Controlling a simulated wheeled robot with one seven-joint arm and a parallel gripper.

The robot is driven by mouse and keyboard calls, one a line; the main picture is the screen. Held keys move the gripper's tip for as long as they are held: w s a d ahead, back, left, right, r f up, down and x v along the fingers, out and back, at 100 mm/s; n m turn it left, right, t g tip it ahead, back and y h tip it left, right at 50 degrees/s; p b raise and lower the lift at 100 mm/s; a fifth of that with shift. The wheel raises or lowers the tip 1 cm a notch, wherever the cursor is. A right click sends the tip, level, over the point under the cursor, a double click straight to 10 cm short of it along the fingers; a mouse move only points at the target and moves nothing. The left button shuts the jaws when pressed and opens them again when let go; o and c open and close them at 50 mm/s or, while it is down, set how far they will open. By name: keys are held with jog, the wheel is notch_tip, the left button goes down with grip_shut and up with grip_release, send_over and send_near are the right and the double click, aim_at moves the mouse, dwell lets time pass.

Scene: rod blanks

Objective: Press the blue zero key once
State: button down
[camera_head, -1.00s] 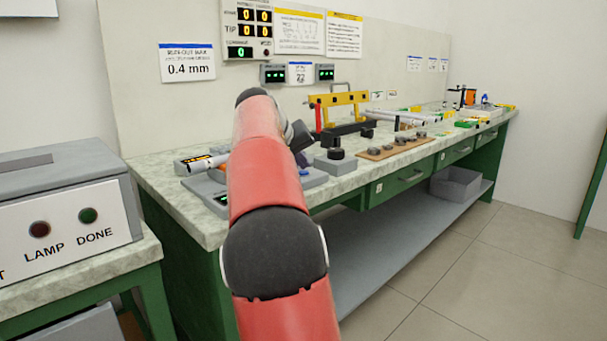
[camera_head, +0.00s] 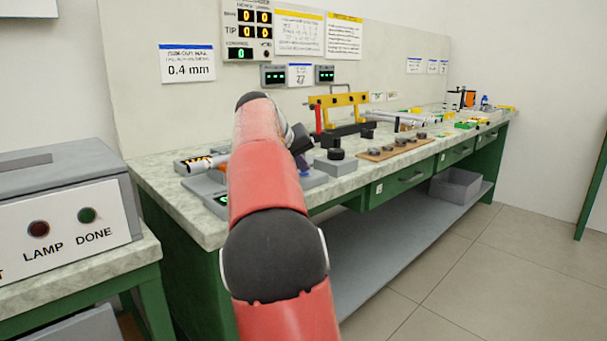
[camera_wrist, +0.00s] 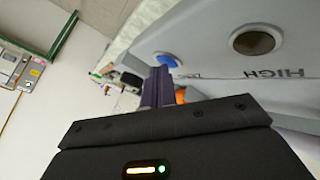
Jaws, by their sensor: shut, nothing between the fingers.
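The blue zero key (camera_wrist: 166,59) is a round button on a light grey panel (camera_wrist: 205,45) in the wrist view. Lettering beside it is partly hidden by my fingers. My gripper (camera_wrist: 158,72) is shut and empty. Its dark fingertips overlap the lower edge of the blue key in the picture; I cannot tell whether they touch it.
A dark round part (camera_wrist: 256,40) labelled HIGH sits right of the blue key on the same panel. A grey block with a black knob (camera_head: 336,158) and a wooden board of dark discs (camera_head: 398,148) stand to the right on the bench. A lamp box (camera_head: 65,200) is left.

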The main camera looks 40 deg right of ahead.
aim_at(301, 175)
jog(key=shift+r+p, duration=0.75)
jog(key=shift+p, duration=0.1)
notch_tip(301, 175, up, 5)
jog(key=p, duration=0.5)
jog(key=shift+r, duration=0.1)
dwell(0.7)
